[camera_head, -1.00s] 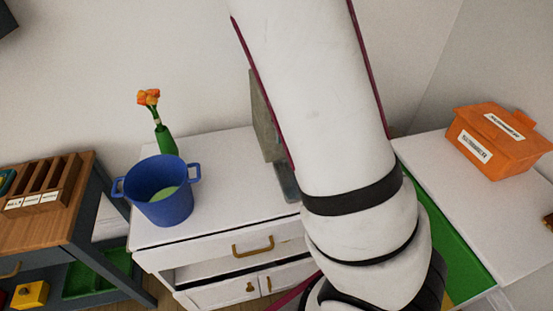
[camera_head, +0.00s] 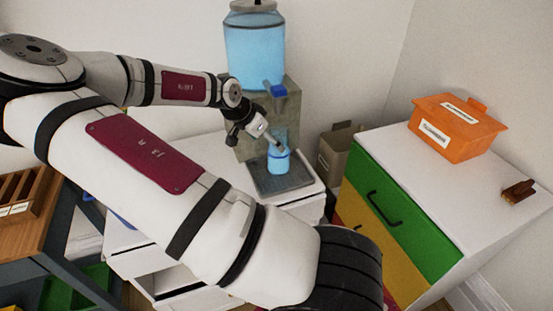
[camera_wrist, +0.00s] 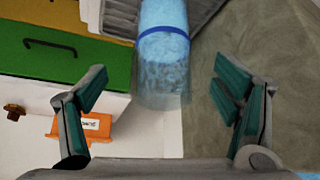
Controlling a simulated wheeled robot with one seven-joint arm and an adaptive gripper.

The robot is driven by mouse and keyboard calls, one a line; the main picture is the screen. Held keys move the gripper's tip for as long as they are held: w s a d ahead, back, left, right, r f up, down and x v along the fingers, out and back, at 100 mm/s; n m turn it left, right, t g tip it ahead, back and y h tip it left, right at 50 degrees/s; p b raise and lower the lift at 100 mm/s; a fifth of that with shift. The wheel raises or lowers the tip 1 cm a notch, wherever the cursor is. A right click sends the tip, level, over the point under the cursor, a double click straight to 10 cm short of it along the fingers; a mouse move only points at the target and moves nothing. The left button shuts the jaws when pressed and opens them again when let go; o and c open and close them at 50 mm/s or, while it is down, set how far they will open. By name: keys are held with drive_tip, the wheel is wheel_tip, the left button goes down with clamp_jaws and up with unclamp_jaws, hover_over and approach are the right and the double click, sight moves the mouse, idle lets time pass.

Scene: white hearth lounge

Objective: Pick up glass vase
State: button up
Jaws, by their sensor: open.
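A clear glass vase (camera_head: 279,158) with blue water inside stands upright on the dark tray of a water dispenser. In the wrist view, the vase (camera_wrist: 163,62) shows as a clear cylinder with a dark blue band, in the upper middle. My gripper (camera_head: 276,143) is at the vase's upper part, partly covering it in the head view. In the wrist view, my gripper (camera_wrist: 161,78) is open, with one finger on each side of the vase and a visible gap on both sides. I cannot tell how deep the vase sits between the fingers.
The dispenser (camera_head: 256,50) with its blue tap (camera_head: 275,91) rises just behind and above the vase. A bin (camera_head: 338,146) stands to the right. An orange box (camera_head: 456,126) sits on a white cabinet with green (camera_head: 379,194) and yellow drawers. My arm hides much of the white counter.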

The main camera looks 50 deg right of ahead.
drive_tip(key=x, duration=0.2)
drive_tip(key=shift+d+f, duration=0.25)
drive_tip(key=shift+f, duration=0.05)
drive_tip(key=x, duration=0.4)
drive_tip(key=shift+d+f+p, duration=0.1)
drive_tip(key=shift+d+p, duration=0.25)
drive_tip(key=shift+d, duration=0.2)
drive_tip(key=shift+w+d+f, duration=0.1)
drive_tip(key=shift+d+f, duration=0.05)
drive_tip(key=shift+f, duration=0.15)
drive_tip(key=shift+c, duration=0.2)
clamp_jaws()
drive_tip(key=shift+r, duration=0.1)
